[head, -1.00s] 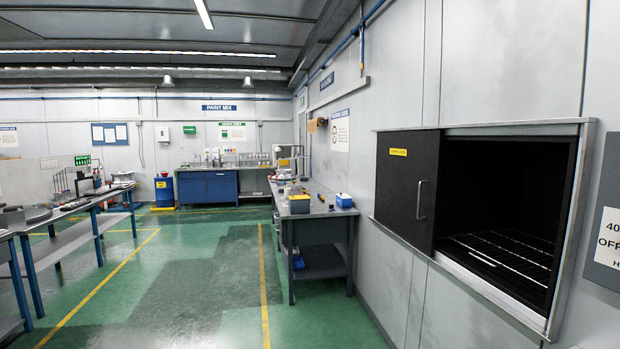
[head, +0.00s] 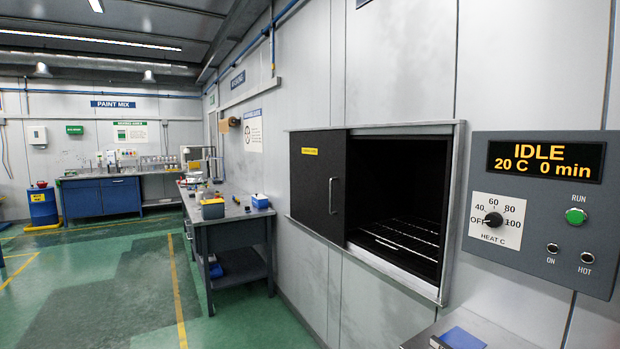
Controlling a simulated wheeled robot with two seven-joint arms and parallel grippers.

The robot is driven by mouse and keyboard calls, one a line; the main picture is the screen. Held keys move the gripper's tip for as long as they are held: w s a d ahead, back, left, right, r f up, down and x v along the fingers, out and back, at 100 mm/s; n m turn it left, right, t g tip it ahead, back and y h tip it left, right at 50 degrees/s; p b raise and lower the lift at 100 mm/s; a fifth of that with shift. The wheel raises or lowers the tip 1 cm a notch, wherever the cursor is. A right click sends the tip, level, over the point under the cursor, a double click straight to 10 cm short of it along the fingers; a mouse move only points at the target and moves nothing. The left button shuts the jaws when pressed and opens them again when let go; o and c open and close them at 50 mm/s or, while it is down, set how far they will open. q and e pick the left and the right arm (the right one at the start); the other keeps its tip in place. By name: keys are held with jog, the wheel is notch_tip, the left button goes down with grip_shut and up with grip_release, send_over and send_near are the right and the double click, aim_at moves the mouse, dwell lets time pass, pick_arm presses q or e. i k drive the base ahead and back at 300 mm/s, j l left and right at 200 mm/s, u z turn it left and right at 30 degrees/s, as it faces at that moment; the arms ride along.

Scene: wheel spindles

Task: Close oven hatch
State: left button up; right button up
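The oven hatch (head: 311,187) is a dark sliding panel with a yellow label and a vertical bar handle (head: 333,198) near its right edge. It stands at the left of the oven opening (head: 397,185), leaving the opening uncovered on the right. Inside, a wire rack (head: 402,236) is visible and looks empty; the dark interior hides the rest. Neither of my grippers is in view.
An oven control panel (head: 545,210) right of the opening reads IDLE, 20 C, 0 min. Below it, a ledge holds a blue item (head: 463,338). A workbench (head: 232,222) stands along the wall to the left. Green floor (head: 130,290) is clear at lower left.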

aim_at(319, 160)
jog(key=i+j+u, duration=0.35)
jog(key=i, duration=0.3)
jog(key=i+u, duration=0.35)
jog(key=i, duration=0.25)
jog(key=i+z, duration=0.1)
jog(key=i, duration=0.45)
jog(key=i+j+z, duration=0.1)
jog(key=i, duration=0.4)
jog(key=i+j+z, duration=0.1)
jog(key=i, duration=0.45)
jog(key=i+j+z, duration=0.1)
jog(key=i+j, duration=0.15)
jog(key=i, duration=0.25)
